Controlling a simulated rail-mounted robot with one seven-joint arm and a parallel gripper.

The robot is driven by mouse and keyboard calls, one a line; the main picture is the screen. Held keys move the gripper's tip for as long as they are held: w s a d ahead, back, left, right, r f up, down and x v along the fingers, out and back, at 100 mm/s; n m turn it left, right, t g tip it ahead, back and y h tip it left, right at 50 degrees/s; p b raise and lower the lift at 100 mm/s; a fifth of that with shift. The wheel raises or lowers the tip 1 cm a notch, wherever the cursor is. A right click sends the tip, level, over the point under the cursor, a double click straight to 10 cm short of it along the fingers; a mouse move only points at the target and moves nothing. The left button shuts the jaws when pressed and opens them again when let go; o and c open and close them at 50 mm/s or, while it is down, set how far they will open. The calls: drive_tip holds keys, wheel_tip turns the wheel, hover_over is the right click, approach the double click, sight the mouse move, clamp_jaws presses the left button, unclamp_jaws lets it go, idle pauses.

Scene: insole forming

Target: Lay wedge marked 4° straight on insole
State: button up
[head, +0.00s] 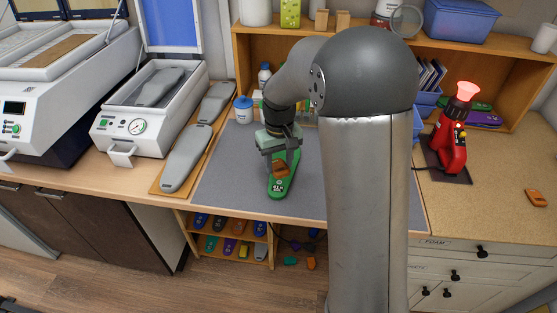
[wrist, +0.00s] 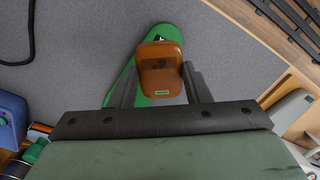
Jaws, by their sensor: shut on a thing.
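A green insole (head: 277,190) with white print lies on the grey mat, and it also shows in the wrist view (wrist: 157,35). A brown-orange wedge (head: 281,169) is over the heel part of the insole, and it fills the middle of the wrist view (wrist: 160,55). My gripper (head: 281,160) has its two dark fingers (wrist: 160,82) shut on the wedge's sides. The wedge looks roughly in line with the insole, which leans a little in the wrist view. I cannot tell whether the wedge touches the insole. Its small green label is too small to read.
The grey mat (head: 225,165) is clear left of the insole. Grey foot forms (head: 186,157) lie on a board to the left, beside a white press (head: 140,128). A red device (head: 452,135) and another orange piece (head: 536,198) are on the right.

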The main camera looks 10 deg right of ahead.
sight(279, 188)
drive_tip(key=shift+f+b, duration=2)
drive_tip(key=shift+f, duration=1.25)
drive_tip(key=shift+f+b, duration=0.4)
drive_tip(key=shift+f, duration=0.2)
drive_tip(key=o, duration=1)
drive_tip(key=shift+a, duration=0.1)
drive_tip(key=r, duration=1.7)
drive_tip(key=shift+w+d+r+b, duration=0.2)
drive_tip(key=shift+w+r+b, duration=0.05)
drive_tip(key=shift+w+b, duration=0.15)
